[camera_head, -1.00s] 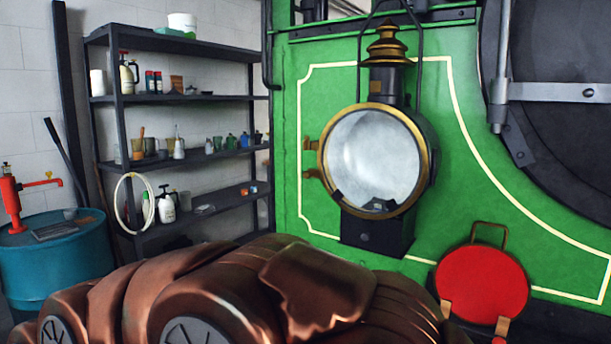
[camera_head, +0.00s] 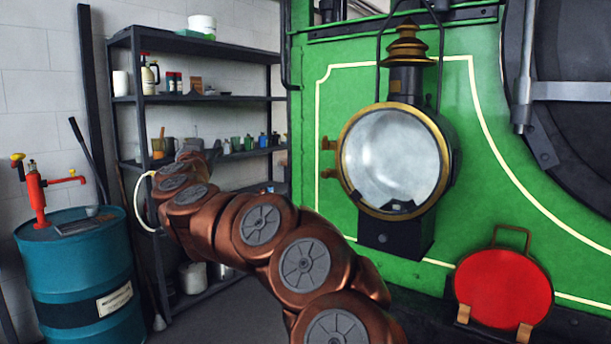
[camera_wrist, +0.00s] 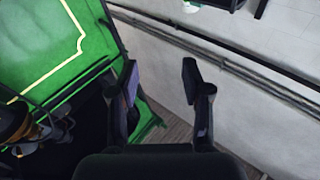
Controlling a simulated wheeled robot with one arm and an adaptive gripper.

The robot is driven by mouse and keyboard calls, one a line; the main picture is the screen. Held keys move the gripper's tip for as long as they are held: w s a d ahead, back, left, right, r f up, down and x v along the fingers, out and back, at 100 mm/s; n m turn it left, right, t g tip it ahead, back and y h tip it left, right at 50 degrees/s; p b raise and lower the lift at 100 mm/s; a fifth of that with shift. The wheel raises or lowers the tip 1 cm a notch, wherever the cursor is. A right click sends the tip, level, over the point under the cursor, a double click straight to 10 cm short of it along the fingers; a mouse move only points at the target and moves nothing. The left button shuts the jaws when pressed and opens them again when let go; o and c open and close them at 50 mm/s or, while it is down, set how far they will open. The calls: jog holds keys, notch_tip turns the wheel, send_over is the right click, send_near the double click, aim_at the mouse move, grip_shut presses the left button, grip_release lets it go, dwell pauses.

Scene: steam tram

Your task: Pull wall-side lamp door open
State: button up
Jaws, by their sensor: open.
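The black and brass lamp (camera_head: 408,80) is mounted on the green front plate. Its round glass door (camera_head: 393,160) has a brass rim and looks closed; brass hinge-like fittings (camera_head: 328,160) stick out at its left. My copper-coloured arm reaches up and left, and my gripper (camera_head: 205,152) is in front of the shelves, well left of the lamp and small in this view. In the wrist view my gripper (camera_wrist: 160,82) is open, with nothing between its fingers. A brass and dark part, probably the lamp (camera_wrist: 18,125), shows at the lower left there, apart from the fingers.
A dark shelf rack (camera_head: 205,98) with bottles and cups stands behind my arm. A blue drum (camera_head: 75,275) with a red pump (camera_head: 36,195) is at the left. A red disc (camera_head: 503,287) stands below the lamp at the right. Floor shows between drum and arm.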

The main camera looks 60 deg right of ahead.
jog(key=s+d+f+m+g+h, duration=0.2)
jog(key=s+d+f+m+g, duration=0.2)
jog(key=s+d+g, duration=0.5)
jog(key=m+g+y, duration=0.2)
jog(key=m+g, duration=0.2)
jog(key=g, duration=0.2)
send_near(323, 174)
jog(key=x, duration=0.2)
jog(key=shift+p+x, duration=0.65)
jog(key=shift+x, duration=3.05)
grip_shut()
jog(key=shift+a, duration=0.1)
